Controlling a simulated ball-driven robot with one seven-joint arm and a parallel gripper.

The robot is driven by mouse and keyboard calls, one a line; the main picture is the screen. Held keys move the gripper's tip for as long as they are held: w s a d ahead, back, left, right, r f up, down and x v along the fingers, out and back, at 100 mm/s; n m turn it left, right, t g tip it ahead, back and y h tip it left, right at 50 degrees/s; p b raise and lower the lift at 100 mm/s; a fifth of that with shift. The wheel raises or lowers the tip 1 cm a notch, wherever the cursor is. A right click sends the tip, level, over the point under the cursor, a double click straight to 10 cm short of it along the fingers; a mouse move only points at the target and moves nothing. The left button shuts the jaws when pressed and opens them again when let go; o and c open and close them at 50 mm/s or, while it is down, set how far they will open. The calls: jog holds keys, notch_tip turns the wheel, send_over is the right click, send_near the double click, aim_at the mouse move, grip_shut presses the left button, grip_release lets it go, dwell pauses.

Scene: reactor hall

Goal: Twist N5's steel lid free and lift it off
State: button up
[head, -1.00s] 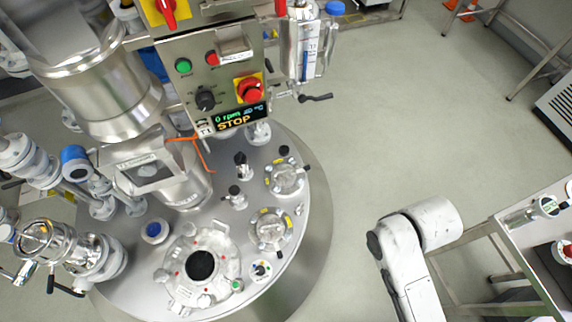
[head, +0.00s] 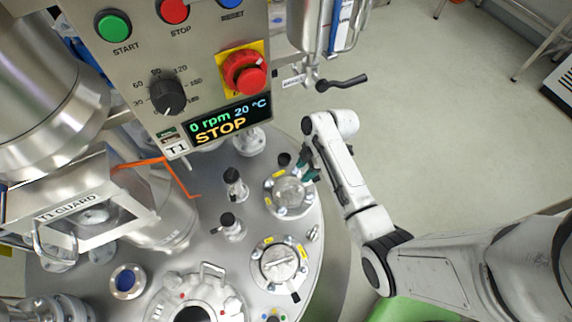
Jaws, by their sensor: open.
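The round steel vessel top carries two clamped ports with yellow tags on its right side. The nearer port has a steel lid (head: 280,260) with a raised bar across it, seated on its flange. The farther port (head: 288,192) has a smooth, shiny round cover. No N5 marking is readable, so I cannot tell which port is N5. My gripper (head: 309,168) is open, with dark green fingers, at the upper right edge of the farther port. It holds nothing visible. I cannot tell whether it touches that port.
A control box (head: 185,70) showing STOP and 0 rpm hangs over the vessel's back. Two black-capped fittings (head: 233,184) stand left of the ports. A black lever handle (head: 342,82) juts out behind my gripper. An open manhole (head: 196,308) lies front left.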

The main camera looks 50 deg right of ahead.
aim_at(289, 186)
jog(key=x, duration=0.3)
jog(key=b+x, duration=0.1)
jog(key=x, duration=0.3)
jog(key=b+x, duration=0.1)
jog(key=x, duration=0.3)
jog(key=shift+w+d, duration=0.1)
jog(key=shift+w, duration=0.25)
grip_shut()
dwell(0.3)
jog(key=shift+s+r+m+t+h+p, duration=0.15)
jog(key=shift+m+t+h+p, duration=0.2)
jog(key=shift+m+p, duration=0.65)
jog(key=shift+m+t+h, duration=0.25)
jog(key=shift+m+t, duration=0.1)
jog(key=shift+m, duration=0.95)
